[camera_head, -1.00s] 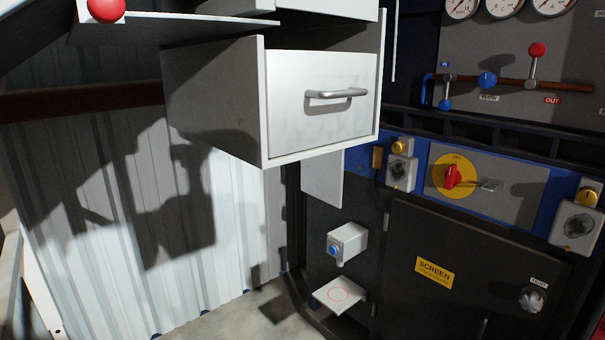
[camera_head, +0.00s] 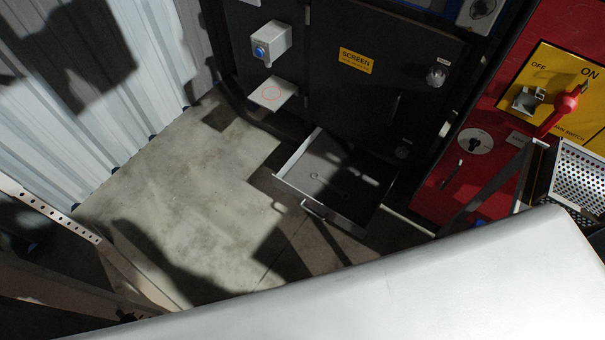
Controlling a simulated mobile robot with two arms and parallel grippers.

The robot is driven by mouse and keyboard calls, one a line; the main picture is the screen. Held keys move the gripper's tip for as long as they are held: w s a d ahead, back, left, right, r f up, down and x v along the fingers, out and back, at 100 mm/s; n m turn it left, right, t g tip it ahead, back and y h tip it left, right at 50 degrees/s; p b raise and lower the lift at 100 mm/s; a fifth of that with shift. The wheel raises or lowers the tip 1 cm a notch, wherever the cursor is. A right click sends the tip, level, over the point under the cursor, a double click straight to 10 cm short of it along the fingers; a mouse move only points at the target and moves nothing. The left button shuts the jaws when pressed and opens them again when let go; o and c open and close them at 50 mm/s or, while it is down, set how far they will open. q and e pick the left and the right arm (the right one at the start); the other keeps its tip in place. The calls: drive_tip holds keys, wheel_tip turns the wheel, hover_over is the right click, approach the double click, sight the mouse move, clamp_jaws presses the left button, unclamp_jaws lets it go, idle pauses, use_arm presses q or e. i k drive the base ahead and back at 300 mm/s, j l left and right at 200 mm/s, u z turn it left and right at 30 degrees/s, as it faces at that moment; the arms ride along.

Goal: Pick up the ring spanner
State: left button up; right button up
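A thin, light, spanner-like item (camera_head: 324,184) lies in an open low drawer (camera_head: 297,177) at the foot of the dark cabinet in the head view. It is small, so I cannot be sure that it is the ring spanner. The drawer has a bar handle on its front (camera_head: 314,209) and is partly in shadow. Neither of my grippers is in view.
The dark cabinet (camera_head: 335,95) carries a yellow SCREEN label, a small box with a blue button (camera_head: 270,42) and a small shelf (camera_head: 272,94). A red panel (camera_head: 455,190) stands at the right. Concrete floor (camera_head: 205,190) left of the drawer is clear.

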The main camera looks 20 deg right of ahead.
sight(325, 183)
drive_tip(key=i+l, duration=0.25)
drive_tip(key=i, duration=0.25)
drive_tip(key=i+l, duration=0.25)
drive_tip(key=i, duration=0.3)
